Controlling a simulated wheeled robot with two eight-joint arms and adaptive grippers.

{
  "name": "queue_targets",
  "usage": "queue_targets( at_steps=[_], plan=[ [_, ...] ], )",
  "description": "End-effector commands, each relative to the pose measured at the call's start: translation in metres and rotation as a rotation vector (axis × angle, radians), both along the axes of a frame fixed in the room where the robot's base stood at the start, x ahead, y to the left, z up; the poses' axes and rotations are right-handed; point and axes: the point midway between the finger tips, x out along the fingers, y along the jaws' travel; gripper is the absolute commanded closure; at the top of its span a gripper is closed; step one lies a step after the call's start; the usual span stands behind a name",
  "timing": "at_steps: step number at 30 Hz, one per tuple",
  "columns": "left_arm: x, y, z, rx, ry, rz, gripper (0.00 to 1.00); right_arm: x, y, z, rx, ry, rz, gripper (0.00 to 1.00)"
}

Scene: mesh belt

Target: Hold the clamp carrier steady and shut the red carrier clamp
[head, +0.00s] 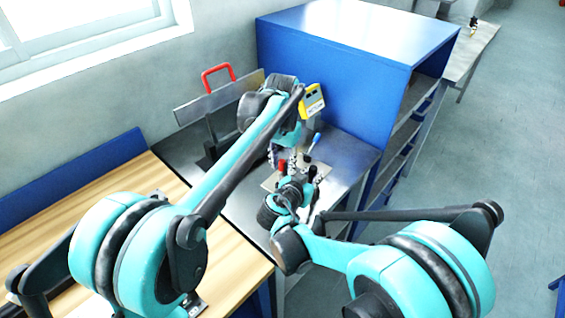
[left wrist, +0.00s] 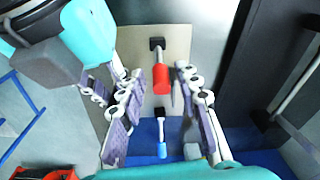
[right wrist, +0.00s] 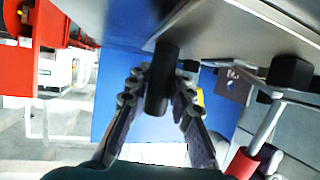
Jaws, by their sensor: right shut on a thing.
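The clamp carrier is a pale plate (left wrist: 178,38) bearing the red carrier clamp (left wrist: 160,78), which also shows in the head view (head: 282,166). The clamp's red grip sits on a metal arm rising from a black base. My left gripper (left wrist: 162,95) is open, its fingers apart on either side of the red grip. My right gripper (right wrist: 160,95) is shut on the carrier's black post (right wrist: 161,72). In the right wrist view the red grip (right wrist: 243,163) is at lower right. My arms hide much of the carrier in the head view.
A blue-handled clamp (head: 312,142) stands beyond the red one. A yellow device (head: 313,102) stands by the blue cabinet (head: 330,75). A metal plate with a red handle (head: 216,75) is at the back left. The wooden bench top (head: 215,262) is clear.

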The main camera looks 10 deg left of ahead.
Motion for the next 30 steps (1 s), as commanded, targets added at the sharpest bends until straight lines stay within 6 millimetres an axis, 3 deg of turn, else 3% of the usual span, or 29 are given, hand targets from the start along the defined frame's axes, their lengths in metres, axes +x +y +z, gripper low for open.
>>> queue_targets(
  at_steps=[11,24,30],
  plan=[
    [0.0,0.001,0.008,0.001,-0.001,0.0,0.64,0.0,-0.001,0.0,0.0,0.001,-0.002,1.0],
    [-0.009,0.0,0.095,0.001,0.0,0.0,0.64,0.0,-0.001,0.0,0.0,0.001,-0.003,1.0],
    [-0.011,0.0,0.116,0.001,0.0,0.0,0.64,0.0,-0.001,0.0,0.001,0.002,-0.003,1.0]
  ],
)
